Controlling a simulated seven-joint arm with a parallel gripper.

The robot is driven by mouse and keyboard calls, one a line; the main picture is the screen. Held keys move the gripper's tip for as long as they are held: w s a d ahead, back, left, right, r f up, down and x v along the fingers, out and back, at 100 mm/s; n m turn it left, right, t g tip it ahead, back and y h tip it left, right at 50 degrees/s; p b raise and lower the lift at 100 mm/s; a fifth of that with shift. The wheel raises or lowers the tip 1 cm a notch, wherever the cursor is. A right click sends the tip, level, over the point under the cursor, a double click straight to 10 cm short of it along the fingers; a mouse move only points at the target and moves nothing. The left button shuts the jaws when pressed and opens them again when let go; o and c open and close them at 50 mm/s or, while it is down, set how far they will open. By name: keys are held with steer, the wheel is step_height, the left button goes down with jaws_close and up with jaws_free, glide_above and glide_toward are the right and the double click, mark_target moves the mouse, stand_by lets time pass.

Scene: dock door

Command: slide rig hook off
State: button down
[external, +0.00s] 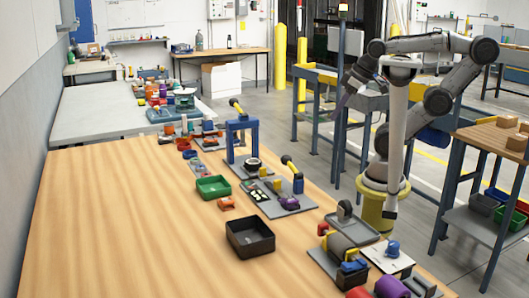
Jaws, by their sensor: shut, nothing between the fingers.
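I cannot pick out the rig hook for certain at this size. A blue upright frame (242,138) stands on a grey plate on the wooden bench, with a yellow-and-black handled piece (236,104) at its top. A second plate (282,198) carries a similar yellow-and-black handle (290,162) on a blue post. My gripper (339,122) is small and dark at the end of my raised arm, pointing down. It is shut and empty, in the air well right of both fixtures and apart from them.
A green bin (213,187) and a black bin (250,238) sit on the wooden bench (120,220). A roller fixture (342,256) and a white plate with a blue knob (392,249) crowd the front right. The bench's left part is clear. Yellow posts (280,60) stand behind.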

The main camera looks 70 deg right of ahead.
steer(key=c, duration=1.2)
jaws_free()
steer(key=o, duration=0.4)
steer(key=w+r+n, duration=0.1)
steer(key=w+a+r+n, duration=0.1)
steer(key=w+r, duration=0.1)
steer(key=shift+w+n+g, duration=0.2)
steer(key=shift+n+g, duration=0.2)
steer(key=shift+c, duration=0.2)
steer(key=n+g, duration=0.5)
steer(key=n, duration=0.1)
glide_above(277, 180)
step_height(277, 180, down, 7)
step_height(277, 180, down, 14)
steer(key=shift+d+r, duration=0.1)
steer(key=shift+r, duration=0.05)
steer(key=shift+c, duration=0.3)
